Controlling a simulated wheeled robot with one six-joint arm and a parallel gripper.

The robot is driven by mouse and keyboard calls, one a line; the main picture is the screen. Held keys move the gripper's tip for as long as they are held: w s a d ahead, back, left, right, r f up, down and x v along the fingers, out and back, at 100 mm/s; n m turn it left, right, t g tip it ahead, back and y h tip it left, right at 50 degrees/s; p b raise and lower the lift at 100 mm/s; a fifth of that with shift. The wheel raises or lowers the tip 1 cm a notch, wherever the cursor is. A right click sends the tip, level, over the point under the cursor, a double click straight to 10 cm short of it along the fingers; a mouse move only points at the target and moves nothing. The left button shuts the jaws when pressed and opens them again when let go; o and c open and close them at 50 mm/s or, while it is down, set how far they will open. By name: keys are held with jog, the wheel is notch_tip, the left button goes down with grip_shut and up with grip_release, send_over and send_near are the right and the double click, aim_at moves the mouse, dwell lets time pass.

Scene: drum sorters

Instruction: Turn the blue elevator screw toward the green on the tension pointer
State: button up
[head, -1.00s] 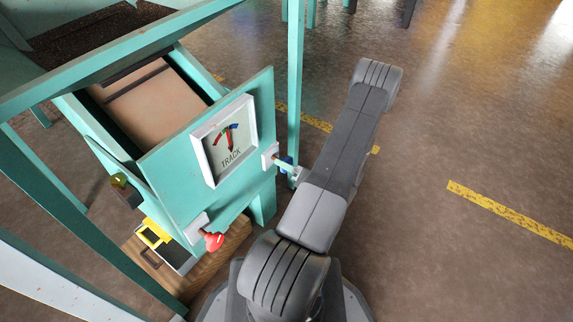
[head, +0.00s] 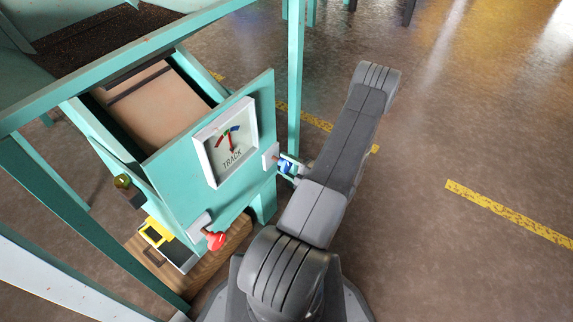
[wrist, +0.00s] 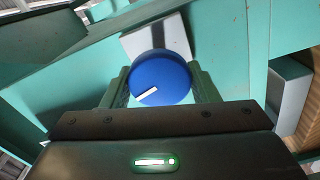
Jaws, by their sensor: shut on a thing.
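The blue screw knob (wrist: 160,76) sits on a pale plate (wrist: 157,38) on the teal panel, with a white mark on its face tilted at the lower left. My gripper (wrist: 160,90) is shut on it, one finger on each side. In the head view the blue knob (head: 286,167) shows at the panel's right edge, partly hidden by my gripper (head: 291,168). A white dial (head: 225,142) labelled TRACK has a red needle standing nearly upright below a red, green and blue arc. No dial marked tension is readable.
A red knob (head: 215,241) sticks out at the panel's lower corner. A yellow frame (head: 157,232) is at the lower left. A teal post (head: 294,90) stands close behind my gripper. The floor (head: 470,130) to the right is open, with yellow striping.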

jog(key=m+p, duration=0.1)
jog(key=m, duration=0.5)
jog(key=shift+m, duration=0.4)
dwell(0.3)
jog(key=o, duration=0.9)
jog(key=p+v, duration=0.1)
jog(key=v, duration=1.3)
jog(key=shift+p, duration=0.4)
